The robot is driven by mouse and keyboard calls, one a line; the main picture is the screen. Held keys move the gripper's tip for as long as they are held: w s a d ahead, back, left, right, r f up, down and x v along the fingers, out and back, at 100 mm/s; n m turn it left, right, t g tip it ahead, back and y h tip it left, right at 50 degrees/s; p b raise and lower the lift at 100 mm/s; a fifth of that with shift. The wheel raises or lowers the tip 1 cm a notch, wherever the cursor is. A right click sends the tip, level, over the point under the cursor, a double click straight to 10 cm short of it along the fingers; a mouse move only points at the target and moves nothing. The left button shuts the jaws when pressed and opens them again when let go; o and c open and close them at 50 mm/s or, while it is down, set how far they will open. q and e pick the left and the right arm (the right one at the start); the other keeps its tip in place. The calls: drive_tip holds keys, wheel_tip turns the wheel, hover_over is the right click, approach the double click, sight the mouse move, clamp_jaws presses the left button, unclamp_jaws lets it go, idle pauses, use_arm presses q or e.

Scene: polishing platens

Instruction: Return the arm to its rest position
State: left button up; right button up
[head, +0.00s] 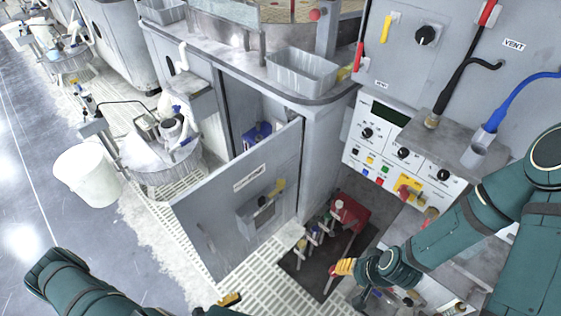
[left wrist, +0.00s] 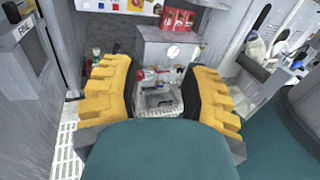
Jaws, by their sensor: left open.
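My left arm enters the head view at the lower left. Its gripper is mostly cut off by the bottom edge, with only a yellow finger part (head: 230,299) showing. In the left wrist view my left gripper (left wrist: 157,70) has its two yellow-padded fingers wide apart. Nothing is held between them; a pale tray with small items (left wrist: 157,100) shows beyond the gap. My right arm comes in from the right, and its yellow-fingered gripper (head: 345,267) is over the lower front of the machine. Its finger opening is too small to judge.
An open grey cabinet door (head: 215,225) stands between the arms. A dark recess floor (head: 300,272) holds several small bottles and a red item (head: 350,213). The control panel (head: 375,150) is close to my right arm. A white bucket (head: 88,172) stands left; grey floor (head: 40,215) there is clear.

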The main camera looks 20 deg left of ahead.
use_arm(q)
drive_tip(key=s+d+r+m+g+h, duration=0.2)
drive_tip(key=d+m+g, duration=0.2)
drive_tip(key=m+g, duration=0.65)
drive_tip(key=w+d+r+m+y, duration=0.1)
drive_tip(key=w+r+m+y, duration=0.3)
drive_tip(key=w+m, duration=0.3)
drive_tip(key=w+d+r+m+y, duration=0.2)
drive_tip(key=w+r+m+y, duration=0.2)
drive_tip(key=w+m+y, duration=0.3)
drive_tip(key=shift+w+b, duration=0.45)
drive_tip(key=shift+w, duration=0.25)
drive_tip(key=shift+m+t, duration=0.25)
